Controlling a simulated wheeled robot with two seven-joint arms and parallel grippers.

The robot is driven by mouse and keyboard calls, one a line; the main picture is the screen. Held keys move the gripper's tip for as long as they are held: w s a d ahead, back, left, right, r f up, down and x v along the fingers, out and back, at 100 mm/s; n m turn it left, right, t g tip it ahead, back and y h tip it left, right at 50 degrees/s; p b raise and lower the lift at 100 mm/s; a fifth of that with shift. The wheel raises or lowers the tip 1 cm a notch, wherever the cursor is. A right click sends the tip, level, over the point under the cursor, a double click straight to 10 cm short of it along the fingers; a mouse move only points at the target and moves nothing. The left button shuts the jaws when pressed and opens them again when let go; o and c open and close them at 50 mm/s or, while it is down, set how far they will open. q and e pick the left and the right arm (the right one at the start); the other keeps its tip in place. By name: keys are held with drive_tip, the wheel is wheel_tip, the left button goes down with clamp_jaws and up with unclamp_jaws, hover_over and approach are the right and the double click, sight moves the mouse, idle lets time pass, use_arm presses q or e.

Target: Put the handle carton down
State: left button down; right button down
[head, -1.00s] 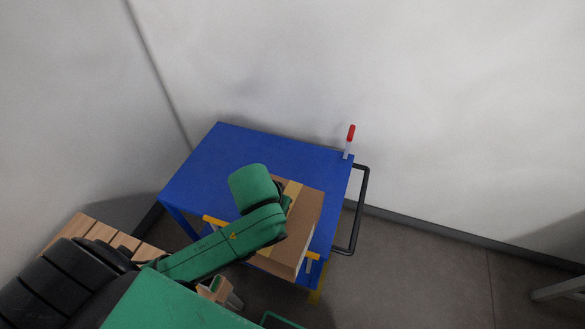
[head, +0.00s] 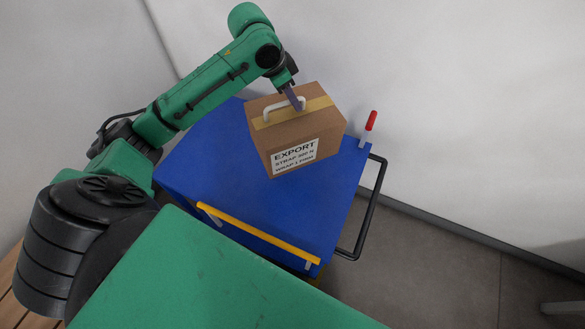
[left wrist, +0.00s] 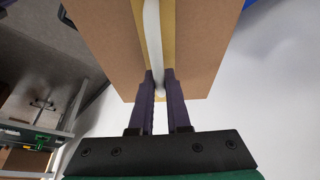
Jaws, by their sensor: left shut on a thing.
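The handle carton (head: 308,141) is a brown box with yellow tape, a white top handle (head: 272,112) and an EXPORT label on its side. It is over the far right part of the blue cart top (head: 215,180). I cannot tell whether its underside touches the cart. My left gripper (head: 298,103) is shut on the white handle from above. In the left wrist view, the two dark fingers (left wrist: 160,90) close around the end of the handle (left wrist: 153,40), with the carton (left wrist: 205,45) beyond them. My right gripper is not in view.
A yellow bar (head: 255,233) runs along the cart's near edge. A red-topped post (head: 371,121) stands at its right corner, and a black push handle (head: 376,205) is on the right side. The cart top's left and near parts are clear. Walls stand close behind.

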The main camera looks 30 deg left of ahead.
sight(272, 114)
use_arm(q)
drive_tip(key=shift+w+a+r+m, duration=0.2)
drive_tip(key=shift+w+r, duration=0.1)
drive_tip(key=shift+r, duration=0.25)
drive_tip(key=shift+w+a+r+m, duration=0.1)
drive_tip(key=shift+w+a+r, duration=0.15)
drive_tip(key=shift+r, duration=0.3)
drive_tip(key=shift+w, duration=0.1)
wheel_tip(272, 114, down, 20)
drive_tip(key=shift+r+p, duration=0.15)
drive_tip(key=shift+p, duration=0.3)
drive_tip(key=c, duration=1.1)
unclamp_jaws()
drive_tip(key=shift+s, duration=0.2)
drive_tip(key=shift+o, duration=1.1)
drive_tip(key=v, duration=1.2)
